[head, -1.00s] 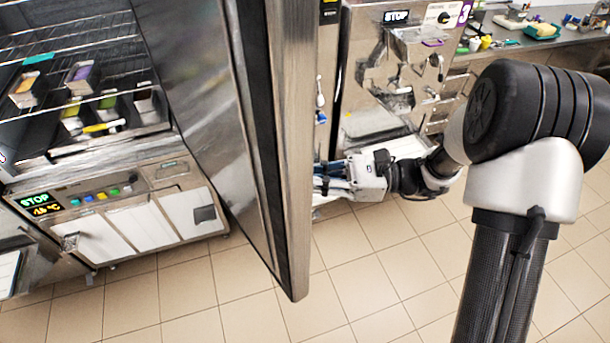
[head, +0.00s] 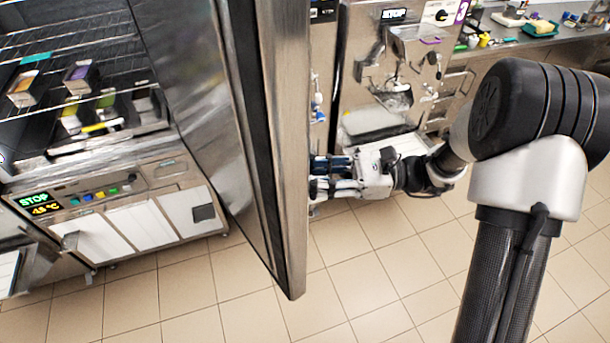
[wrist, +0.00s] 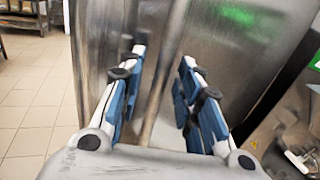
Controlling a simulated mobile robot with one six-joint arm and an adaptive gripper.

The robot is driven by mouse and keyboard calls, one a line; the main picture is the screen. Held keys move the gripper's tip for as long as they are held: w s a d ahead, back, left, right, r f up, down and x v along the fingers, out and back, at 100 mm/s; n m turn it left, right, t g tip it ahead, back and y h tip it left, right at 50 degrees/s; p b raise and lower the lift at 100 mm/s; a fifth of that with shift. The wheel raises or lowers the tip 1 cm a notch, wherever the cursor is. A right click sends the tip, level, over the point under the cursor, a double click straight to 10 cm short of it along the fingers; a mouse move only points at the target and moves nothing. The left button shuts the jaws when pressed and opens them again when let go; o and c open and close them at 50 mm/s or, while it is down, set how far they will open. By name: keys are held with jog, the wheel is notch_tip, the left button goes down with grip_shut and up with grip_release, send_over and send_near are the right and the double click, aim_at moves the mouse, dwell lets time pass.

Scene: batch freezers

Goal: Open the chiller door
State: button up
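The chiller door (head: 287,150) stands swung open in the head view, its edge towards me and the chiller's wire shelves (head: 75,45) exposed at left. My gripper (head: 318,177) is just right of the door edge, on the door's outer side, with its fingertips close to or partly behind the edge. In the wrist view, my gripper (wrist: 162,62) has its two blue-padded fingers apart. A slim upright metal bar (wrist: 150,112), which looks like the door handle, shows between them. I see no finger closed on it.
Inside the chiller are small containers (head: 82,76) and a dark tray. A steel machine (head: 385,70) and a counter (head: 540,38) stand behind at right. The tiled floor (head: 370,270) below is clear.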

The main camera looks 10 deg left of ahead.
jog(key=v, duration=1)
jog(key=shift+d, duration=0.4)
jog(key=s+f+n+h+b, duration=0.2)
jog(key=s+n+h+b, duration=0.25)
jog(key=s, duration=0.25)
jog(key=s+f+n+h+b, duration=0.3)
jog(key=s+h+b, duration=0.1)
jog(key=s+h, duration=0.15)
jog(key=s+d+f+n+t+h+b, duration=0.6)
jog(key=s+d+n+t+h+b, duration=0.1)
jog(key=d+n+t+b, duration=0.1)
jog(key=shift+d+f+t+h+b, duration=0.35)
jog(key=shift+d+b, duration=0.1)
jog(key=shift+d, duration=0.4)
